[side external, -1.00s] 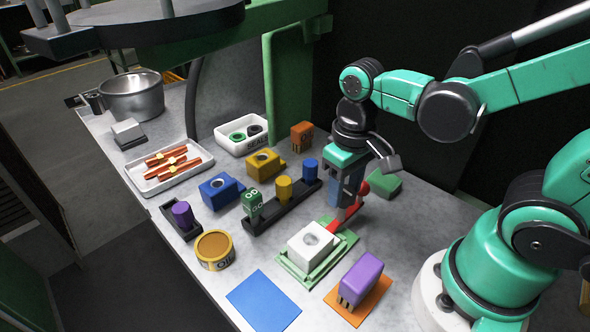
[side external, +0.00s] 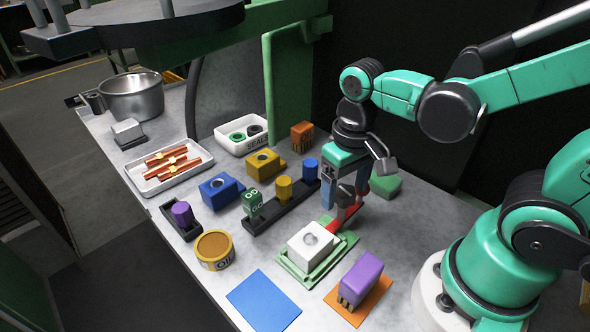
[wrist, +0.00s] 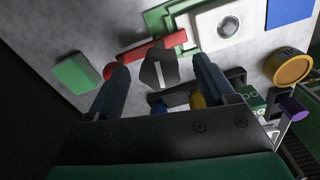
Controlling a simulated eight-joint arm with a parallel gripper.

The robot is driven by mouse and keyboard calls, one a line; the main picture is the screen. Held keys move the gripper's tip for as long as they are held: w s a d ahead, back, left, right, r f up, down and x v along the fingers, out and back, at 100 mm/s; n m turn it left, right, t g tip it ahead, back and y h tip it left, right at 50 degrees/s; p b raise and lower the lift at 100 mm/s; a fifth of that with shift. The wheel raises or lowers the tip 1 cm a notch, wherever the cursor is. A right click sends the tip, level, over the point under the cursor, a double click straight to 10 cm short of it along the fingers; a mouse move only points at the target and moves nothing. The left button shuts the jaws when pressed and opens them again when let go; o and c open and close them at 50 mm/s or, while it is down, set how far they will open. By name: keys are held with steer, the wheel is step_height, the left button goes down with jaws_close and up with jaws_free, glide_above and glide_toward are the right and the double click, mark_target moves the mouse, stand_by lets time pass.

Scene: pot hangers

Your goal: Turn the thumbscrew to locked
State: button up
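A dark grey, wing-shaped piece with a white line, which looks like the thumbscrew (wrist: 158,68), shows in the wrist view between my fingers. My gripper (wrist: 160,64) is open, with a visible gap between each finger and this piece. In the side view my gripper (side external: 345,198) points down behind the white block, and its fingers partly hide the thumbscrew. A red lever (wrist: 150,49) lies just beyond it and runs to the green fixture (wrist: 157,20). The white block (wrist: 229,27) with a round recess sits on this fixture. I cannot make out any lock marking.
A green block (side external: 386,186) stands close behind my gripper. A purple block (side external: 361,279) on an orange mat and a blue mat (side external: 263,300) lie in front. A black rack (side external: 268,220) with coloured pegs stands to the left. A white tray (side external: 160,185) lies further left.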

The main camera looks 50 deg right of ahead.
mark_target(343, 188)
steer(key=shift+r, duration=0.1)
steer(key=shift+r, duration=2.7)
steer(key=shift+w+d+f+t, duration=0.15)
steer(key=shift+w+t, duration=0.15)
steer(key=shift+t, duration=0.3)
steer(key=shift+w+d+r+n+t, duration=0.15)
steer(key=shift+w+n+t, duration=0.6)
steer(key=shift+t, duration=0.75)
steer(key=shift+w+d+r+n+t, duration=0.1)
steer(key=shift+w+d+n+t, duration=0.2)
steer(key=shift+w+t, duration=1)
